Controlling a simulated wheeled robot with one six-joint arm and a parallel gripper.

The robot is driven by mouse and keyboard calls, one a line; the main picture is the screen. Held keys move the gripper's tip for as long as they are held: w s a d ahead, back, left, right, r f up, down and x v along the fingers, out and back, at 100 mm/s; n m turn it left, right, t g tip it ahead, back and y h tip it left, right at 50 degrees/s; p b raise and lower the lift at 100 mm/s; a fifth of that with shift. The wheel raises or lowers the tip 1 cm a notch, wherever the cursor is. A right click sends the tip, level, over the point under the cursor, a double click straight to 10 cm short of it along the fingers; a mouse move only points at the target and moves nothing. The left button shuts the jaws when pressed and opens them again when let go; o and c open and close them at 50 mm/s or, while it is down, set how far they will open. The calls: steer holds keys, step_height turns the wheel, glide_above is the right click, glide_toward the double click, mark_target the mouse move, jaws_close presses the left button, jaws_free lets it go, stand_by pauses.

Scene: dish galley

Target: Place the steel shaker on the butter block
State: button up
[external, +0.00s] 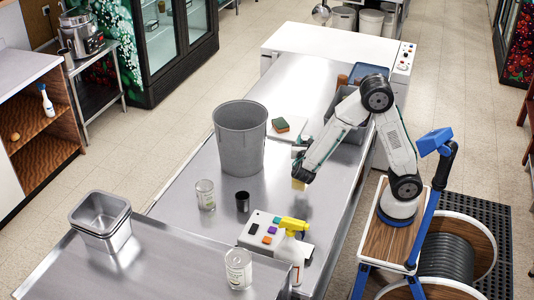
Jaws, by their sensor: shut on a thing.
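My gripper (300,176) points down over the right part of the steel counter. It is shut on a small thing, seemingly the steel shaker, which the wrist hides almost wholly. A pale yellow block (298,185), seemingly the butter block, shows right below the gripper's tip. I cannot tell whether the held thing touches the block or is just above it.
A grey bin (240,145) stands left of the gripper, with a tin (205,195) and a dark cup (243,202) in front. A yellow-topped spray bottle (293,226) and a button box (262,234) stand nearer. A sponge (281,125) lies behind. A grey tub (350,125) is behind the arm.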

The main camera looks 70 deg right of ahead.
steer(key=f, duration=0.3)
steer(key=shift+w+a+f, duration=0.25)
steer(key=shift+w+f, duration=0.05)
steer(key=shift+f, duration=2.1)
steer(key=o, duration=1)
steer(key=shift+f, duration=0.15)
